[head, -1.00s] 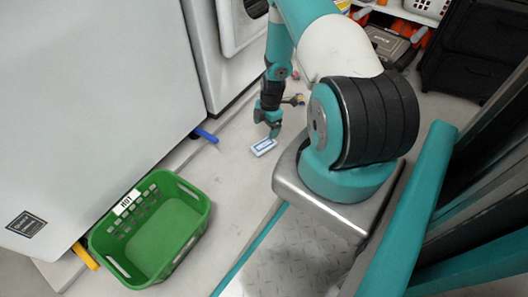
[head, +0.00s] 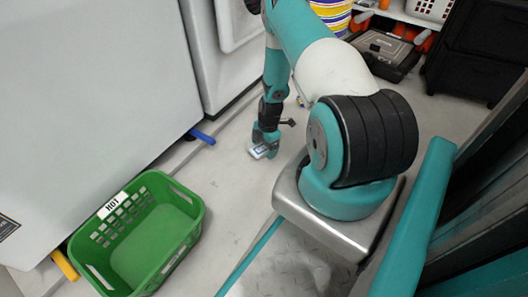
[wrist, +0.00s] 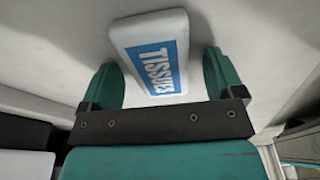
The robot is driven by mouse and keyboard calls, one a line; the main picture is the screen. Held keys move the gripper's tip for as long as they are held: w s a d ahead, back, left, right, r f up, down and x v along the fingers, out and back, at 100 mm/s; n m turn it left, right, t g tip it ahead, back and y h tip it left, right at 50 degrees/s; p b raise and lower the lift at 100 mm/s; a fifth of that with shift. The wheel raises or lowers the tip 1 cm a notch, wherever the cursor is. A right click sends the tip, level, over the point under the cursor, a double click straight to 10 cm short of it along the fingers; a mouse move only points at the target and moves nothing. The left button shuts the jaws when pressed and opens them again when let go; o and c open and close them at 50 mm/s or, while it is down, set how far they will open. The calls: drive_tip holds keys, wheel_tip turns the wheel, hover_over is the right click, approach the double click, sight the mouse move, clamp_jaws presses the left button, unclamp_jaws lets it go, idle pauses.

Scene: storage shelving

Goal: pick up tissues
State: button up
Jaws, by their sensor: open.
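The tissues (head: 259,152), a small white pack with a blue label, lie on the grey floor. In the wrist view the pack (wrist: 152,58) is tilted in the picture, with "TISSUES" readable on its label. My gripper (head: 266,146) is low over the pack and partly covers it in the head view. In the wrist view my gripper (wrist: 158,76) is open, with one teal finger on each side of the pack. A gap shows at the right finger; the left finger is very close to the pack, and contact cannot be told.
A green basket (head: 150,240) labelled "HOT" stands empty on the floor at the left. White appliances (head: 90,90) line the left side, with a blue foot (head: 203,137) sticking out. A dark case (head: 385,52) lies at the back right. Floor between basket and gripper is clear.

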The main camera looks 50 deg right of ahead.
drive_tip(key=c, duration=1)
drive_tip(key=shift+r, duration=0.1)
